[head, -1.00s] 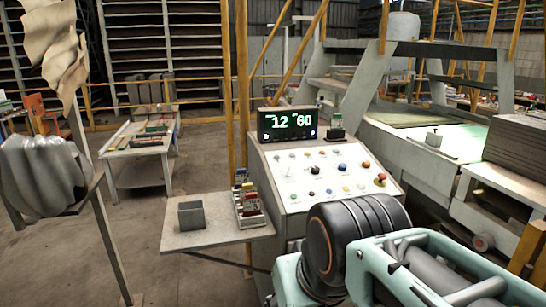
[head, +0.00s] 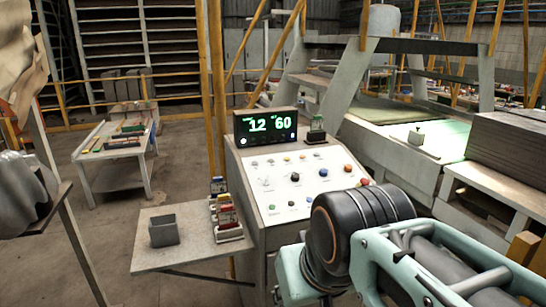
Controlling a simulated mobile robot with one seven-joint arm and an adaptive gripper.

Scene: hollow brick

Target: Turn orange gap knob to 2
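The sloped white control panel (head: 290,185) stands in the middle of the head view and carries several small coloured knobs and buttons. An orange-red knob (head: 349,168) sits near its upper right edge. Whether this is the gap knob, and which way it points, is too small to tell. The display (head: 265,125) above the panel reads 12 and 60 in green. My arm covers the panel's lower right part. My gripper's fingers do not show.
A side shelf (head: 190,255) left of the panel bears a grey open box (head: 163,230) and a rack of small coloured items (head: 226,218). A grey machine bed (head: 370,145) lies behind right. A low table (head: 110,155) stands back left, with open floor between.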

